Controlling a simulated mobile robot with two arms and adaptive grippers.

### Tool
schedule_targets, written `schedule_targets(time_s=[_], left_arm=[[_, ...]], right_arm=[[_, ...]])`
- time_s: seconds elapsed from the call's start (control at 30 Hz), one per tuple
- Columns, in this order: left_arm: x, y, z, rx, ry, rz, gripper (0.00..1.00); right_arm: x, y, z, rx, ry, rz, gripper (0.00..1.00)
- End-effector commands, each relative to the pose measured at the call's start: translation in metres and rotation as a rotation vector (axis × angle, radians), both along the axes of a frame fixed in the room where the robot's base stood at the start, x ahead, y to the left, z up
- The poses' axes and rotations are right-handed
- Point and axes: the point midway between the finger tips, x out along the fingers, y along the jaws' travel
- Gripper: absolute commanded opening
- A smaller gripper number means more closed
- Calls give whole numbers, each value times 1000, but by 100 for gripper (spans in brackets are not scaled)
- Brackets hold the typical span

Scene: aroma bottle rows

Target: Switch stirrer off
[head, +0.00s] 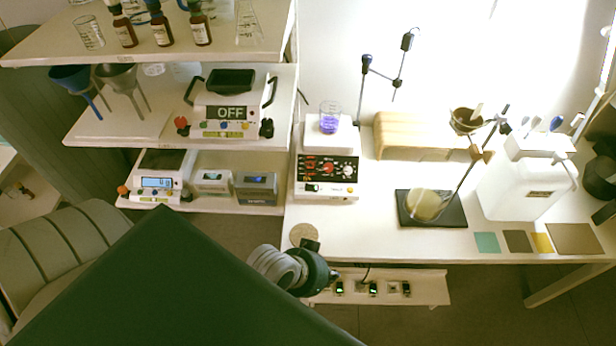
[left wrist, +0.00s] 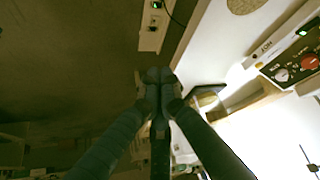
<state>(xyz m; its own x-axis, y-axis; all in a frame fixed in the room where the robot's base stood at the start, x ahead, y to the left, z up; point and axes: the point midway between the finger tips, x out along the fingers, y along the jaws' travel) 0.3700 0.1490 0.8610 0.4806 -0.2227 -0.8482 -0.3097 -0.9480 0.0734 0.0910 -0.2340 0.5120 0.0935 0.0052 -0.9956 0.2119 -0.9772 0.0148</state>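The stirrer (head: 327,178) stands at the left end of the white table. It has a black front panel with lit red digits and knobs, and a white plate carrying a beaker (head: 330,118) of purple liquid. Its panel also shows at the upper right of the left wrist view (left wrist: 283,62), with a red knob and a lit green switch. My left gripper (head: 318,268) is in front of and below the stirrer, by the table's front edge, touching nothing that I can see. Its fingertips (left wrist: 159,77) are together and empty in the left wrist view. My right gripper is not in view.
A low ledge (head: 432,290) with several green-lit sockets lies below the table edge. A round cork mat (head: 303,235) lies in front of the stirrer. A wooden block (head: 420,135), flask (head: 424,205) and white canister (head: 525,190) stand to the right. Shelves with devices are left.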

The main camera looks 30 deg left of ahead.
Motion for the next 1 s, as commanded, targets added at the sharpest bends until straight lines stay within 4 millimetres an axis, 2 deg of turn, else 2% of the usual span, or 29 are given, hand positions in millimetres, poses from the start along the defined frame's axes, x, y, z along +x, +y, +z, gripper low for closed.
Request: schedule_targets(time_s=[0.03, 0.13, 0.23, 0.33, 0.47, 0.6, 0.77, 0.9, 1.0], left_arm=[[19, -10, 18, -37, -73, -19, 0], [52, -24, 38, -91, -205, -40, 0], [85, -30, 55, -132, -340, -31, 0], [117, -27, 70, -156, -478, 10, 0], [155, -5, 81, -148, -644, 120, 0], [181, 36, 80, -84, -771, 289, 0], [186, 93, 60, 49, -829, 508, 0], [174, 132, 37, 171, -814, 664, 0], [163, 150, 24, 240, -791, 736, 0]], right_arm=[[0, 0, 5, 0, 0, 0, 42], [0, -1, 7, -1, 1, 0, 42], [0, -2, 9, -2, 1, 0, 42], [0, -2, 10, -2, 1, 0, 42], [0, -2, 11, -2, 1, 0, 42], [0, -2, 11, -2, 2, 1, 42], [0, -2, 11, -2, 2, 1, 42], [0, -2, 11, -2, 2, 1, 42], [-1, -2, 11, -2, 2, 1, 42]])
